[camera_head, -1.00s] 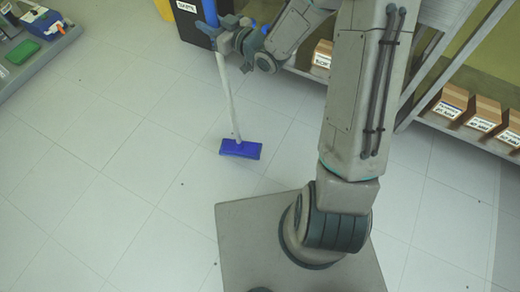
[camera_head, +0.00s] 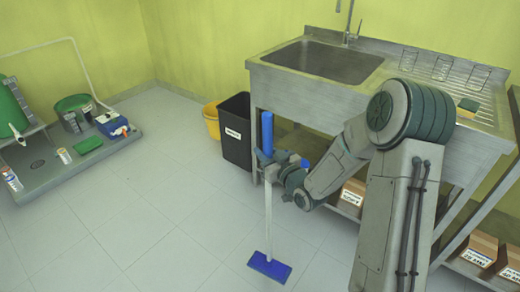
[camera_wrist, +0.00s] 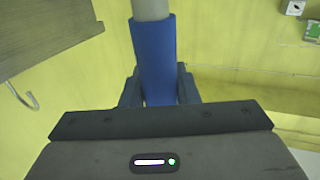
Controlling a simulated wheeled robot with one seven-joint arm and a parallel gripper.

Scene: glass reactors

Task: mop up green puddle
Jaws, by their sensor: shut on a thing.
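A mop with a flat blue head (camera_head: 269,267) and a pale handle (camera_head: 268,215) stands nearly upright, its head on the tiled floor. The handle's top has a blue grip (camera_head: 267,131). My gripper (camera_head: 267,158) is shut on the handle just below or at the lower part of this grip. In the wrist view the blue grip (camera_wrist: 157,55) stands between the dark fingers of my gripper (camera_wrist: 158,90). I see no green puddle in either view.
A steel sink (camera_head: 325,62) stands behind and right of the mop. A black bin (camera_head: 236,130) and a yellow bin (camera_head: 211,121) stand beside it. The floor (camera_head: 160,210) between is clear.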

